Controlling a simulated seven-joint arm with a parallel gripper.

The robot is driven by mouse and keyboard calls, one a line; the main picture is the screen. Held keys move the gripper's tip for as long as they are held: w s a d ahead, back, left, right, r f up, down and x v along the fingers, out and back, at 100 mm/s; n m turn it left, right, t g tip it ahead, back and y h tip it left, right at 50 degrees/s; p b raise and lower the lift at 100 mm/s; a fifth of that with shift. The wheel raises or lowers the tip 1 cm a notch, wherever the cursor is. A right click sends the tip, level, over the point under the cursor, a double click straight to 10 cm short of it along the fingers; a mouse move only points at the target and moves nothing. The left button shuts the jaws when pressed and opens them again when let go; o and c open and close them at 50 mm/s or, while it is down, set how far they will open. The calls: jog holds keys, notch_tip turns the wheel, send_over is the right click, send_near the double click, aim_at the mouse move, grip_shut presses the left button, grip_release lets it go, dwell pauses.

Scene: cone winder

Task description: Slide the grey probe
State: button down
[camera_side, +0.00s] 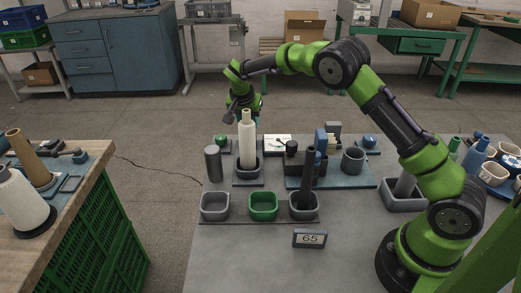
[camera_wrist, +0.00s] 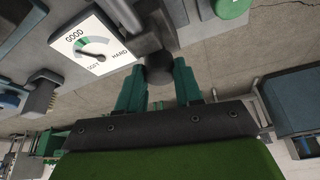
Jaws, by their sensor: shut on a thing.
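The grey probe (camera_wrist: 157,24) shows in the wrist view as a grey bar ending in a dark round knob (camera_wrist: 159,67). My gripper (camera_wrist: 158,88) has its teal fingers on either side of this knob and is shut on it. A white dial (camera_wrist: 92,45) marked SOFT, GOOD and HARD lies to the left of the probe, its needle near the lower part of the scale. In the side view my gripper (camera_side: 236,116) is behind the tall cream cone package (camera_side: 247,146), which stands in a dark holder. The probe cannot be made out clearly there. The dial (camera_side: 278,145) shows right of the package.
A green button (camera_side: 222,141) and a dark grey cylinder (camera_side: 213,164) stand left of the package. A blue fixture plate (camera_side: 350,181) with upright parts is to the right. Grey and green bins (camera_side: 263,206) and a 65 sign (camera_side: 310,238) are in front.

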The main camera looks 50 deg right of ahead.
jog(key=shift+w+d, duration=0.2)
jog(key=c, duration=0.8)
grip_release()
jog(key=shift+o, duration=0.2)
jog(key=shift+a, duration=0.1)
jog(key=v, duration=1.7)
jog(key=shift+s+f, duration=0.1)
